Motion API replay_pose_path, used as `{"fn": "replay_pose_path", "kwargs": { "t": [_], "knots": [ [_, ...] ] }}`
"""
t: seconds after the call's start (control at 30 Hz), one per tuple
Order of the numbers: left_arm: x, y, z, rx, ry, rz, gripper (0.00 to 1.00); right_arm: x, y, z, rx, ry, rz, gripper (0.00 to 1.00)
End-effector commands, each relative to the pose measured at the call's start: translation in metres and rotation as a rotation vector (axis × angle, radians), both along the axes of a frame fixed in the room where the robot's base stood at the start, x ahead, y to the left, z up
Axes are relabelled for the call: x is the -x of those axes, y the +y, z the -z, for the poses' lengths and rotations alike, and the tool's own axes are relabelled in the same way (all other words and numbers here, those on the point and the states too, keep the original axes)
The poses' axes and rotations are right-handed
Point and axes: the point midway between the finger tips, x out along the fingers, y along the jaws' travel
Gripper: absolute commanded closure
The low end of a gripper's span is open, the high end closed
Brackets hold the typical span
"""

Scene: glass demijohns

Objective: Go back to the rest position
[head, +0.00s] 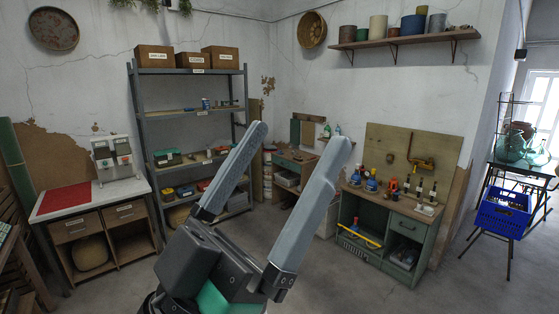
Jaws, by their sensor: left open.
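My left gripper (297,146) is raised close to the camera in the head view, in the middle of the picture. Its two long grey fingers point up and are spread apart, with nothing between them. It is in front of the shelving and touches nothing that I can see. My right gripper is not in view. Greenish glass demijohns (512,146) stand on a dark metal stand (489,172) at the far right, well away from the gripper.
A blue crate (502,216) hangs or sits low at the stand. A green workbench (375,231) with bottles and tools is right of centre. A grey shelf rack (142,125) and a white-topped cabinet (60,212) are at the left. Bare floor (350,290) lies in front.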

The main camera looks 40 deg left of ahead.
Motion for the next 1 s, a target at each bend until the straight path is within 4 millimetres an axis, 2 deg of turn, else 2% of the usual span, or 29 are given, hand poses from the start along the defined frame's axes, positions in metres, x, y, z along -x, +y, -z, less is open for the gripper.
{"fn": "replay_pose_path", "kwargs": {
  "t": [0.27,0.37,0.47,0.57,0.7,0.8,0.9,1.0],
  "knots": [
    [0.002,-0.001,-0.004,0.0,-0.008,0.003,0.0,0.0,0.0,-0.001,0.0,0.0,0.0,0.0],
    [0.002,-0.001,-0.015,0.0,-0.008,0.001,0.0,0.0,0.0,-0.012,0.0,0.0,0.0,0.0],
    [0.002,-0.001,-0.042,0.0,-0.007,0.001,0.0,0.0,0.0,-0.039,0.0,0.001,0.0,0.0],
    [0.002,0.0,-0.085,0.0,-0.007,0.001,0.0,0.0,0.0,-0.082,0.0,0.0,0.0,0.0],
    [0.002,0.0,-0.152,0.0,-0.007,0.001,0.0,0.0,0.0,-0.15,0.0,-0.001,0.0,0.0],
    [0.002,0.0,-0.189,0.0,-0.007,0.001,0.0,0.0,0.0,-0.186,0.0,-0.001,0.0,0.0],
    [0.002,0.0,-0.204,0.0,-0.007,0.001,0.0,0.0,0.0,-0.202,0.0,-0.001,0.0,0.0],
    [0.002,0.0,-0.203,0.0,-0.006,0.001,0.0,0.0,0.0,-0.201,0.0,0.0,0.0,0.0]
  ]
}}
